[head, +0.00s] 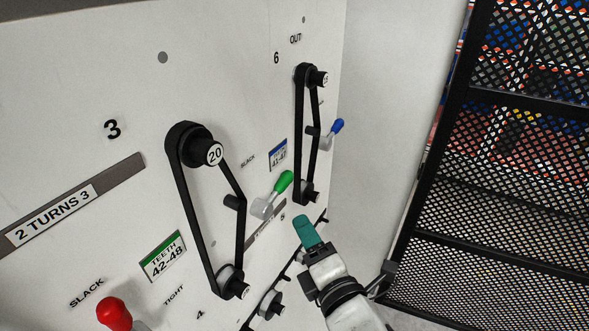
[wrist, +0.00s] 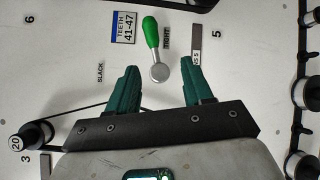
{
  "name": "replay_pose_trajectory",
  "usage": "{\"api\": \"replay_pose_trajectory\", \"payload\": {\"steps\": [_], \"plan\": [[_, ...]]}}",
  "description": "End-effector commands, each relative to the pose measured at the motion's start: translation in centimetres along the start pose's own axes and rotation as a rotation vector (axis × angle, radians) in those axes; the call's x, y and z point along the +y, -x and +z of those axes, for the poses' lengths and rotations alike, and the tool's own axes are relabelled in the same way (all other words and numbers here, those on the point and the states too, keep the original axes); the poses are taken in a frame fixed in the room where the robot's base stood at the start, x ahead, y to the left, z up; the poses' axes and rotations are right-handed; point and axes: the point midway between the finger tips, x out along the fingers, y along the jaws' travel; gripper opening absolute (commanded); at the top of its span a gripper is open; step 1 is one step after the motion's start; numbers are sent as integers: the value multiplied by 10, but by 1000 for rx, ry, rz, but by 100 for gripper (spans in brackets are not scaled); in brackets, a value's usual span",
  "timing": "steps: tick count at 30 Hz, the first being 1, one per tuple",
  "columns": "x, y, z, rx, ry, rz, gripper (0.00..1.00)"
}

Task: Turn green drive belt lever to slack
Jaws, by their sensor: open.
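The green drive belt lever (head: 284,182) is on the white panel, its metal arm on a pivot beside the belt with the 20 pulley. In the wrist view the green handle (wrist: 151,32) points up and slightly left from its round metal hub (wrist: 160,72). The TIGHT label (wrist: 166,37) is right beside the handle; the SLACK label (wrist: 100,72) is to the left. My gripper (head: 306,232) is open and empty, below and right of the lever in the head view. In the wrist view its teal fingertips (wrist: 160,68) appear either side of the hub; contact cannot be told.
A blue lever (head: 337,126) and its belt (head: 300,130) are at the right of the panel. A red lever (head: 114,312) is at lower left. A black mesh rack (head: 490,170) stands at the right. Rollers (wrist: 304,92) line the wrist view's right edge.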

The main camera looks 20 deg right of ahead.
Motion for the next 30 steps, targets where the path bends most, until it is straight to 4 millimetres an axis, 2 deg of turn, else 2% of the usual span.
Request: {"api": "replay_pose_trajectory", "payload": {"steps": [3, 8, 21, 25, 30], "plan": [[11, -3, -4, 8, 38, 33, 51], [13, -18, -3, 6, 43, 36, 51], [14, -92, -3, 6, 39, 32, 51], [14, -103, -4, 6, 39, 33, 51], [13, -109, -4, 6, 39, 32, 51]]}}
